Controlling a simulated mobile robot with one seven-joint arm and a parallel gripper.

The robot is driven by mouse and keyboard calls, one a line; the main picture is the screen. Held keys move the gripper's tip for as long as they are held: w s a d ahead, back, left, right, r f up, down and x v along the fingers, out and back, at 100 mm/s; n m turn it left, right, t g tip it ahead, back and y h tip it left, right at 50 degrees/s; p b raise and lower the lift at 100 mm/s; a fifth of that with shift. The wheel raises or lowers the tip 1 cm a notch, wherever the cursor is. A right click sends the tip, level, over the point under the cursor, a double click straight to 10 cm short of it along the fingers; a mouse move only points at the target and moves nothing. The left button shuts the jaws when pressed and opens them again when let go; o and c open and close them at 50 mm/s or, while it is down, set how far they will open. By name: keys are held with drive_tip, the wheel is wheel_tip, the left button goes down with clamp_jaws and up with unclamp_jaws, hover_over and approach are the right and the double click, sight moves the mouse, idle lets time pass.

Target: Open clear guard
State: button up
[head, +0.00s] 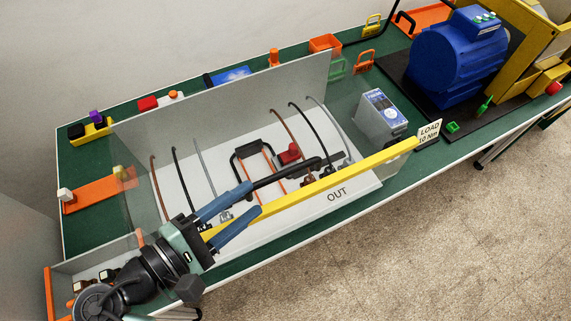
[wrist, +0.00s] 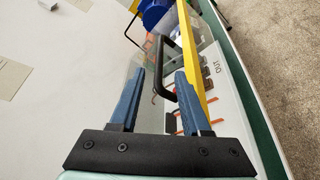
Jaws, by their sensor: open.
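The clear guard (head: 215,92) is a see-through cover over a white panel with several bent cables and a red part. A yellow bar (head: 350,165) runs along its front edge, above the word OUT. A black bar handle (head: 285,176) is on the guard and shows as a curved loop in the wrist view (wrist: 185,70). My gripper (head: 253,199) has blue fingers, spread open and empty, above the left part of the guard. In the wrist view, the handle appears between and beyond the fingertips (wrist: 160,78). Whether a fingertip touches it I cannot tell.
A blue motor (head: 455,60) stands on a dark mat at the right, beside a yellow frame. A grey box (head: 381,117) and a LOAD sign (head: 429,131) stand right of the guard. Padlocks and small coloured parts lie along the back edge. The floor in front is clear.

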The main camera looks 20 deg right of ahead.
sight(278, 178)
drive_tip(key=p+x, duration=0.2)
drive_tip(key=x, duration=0.8)
clamp_jaws()
idle(1.2)
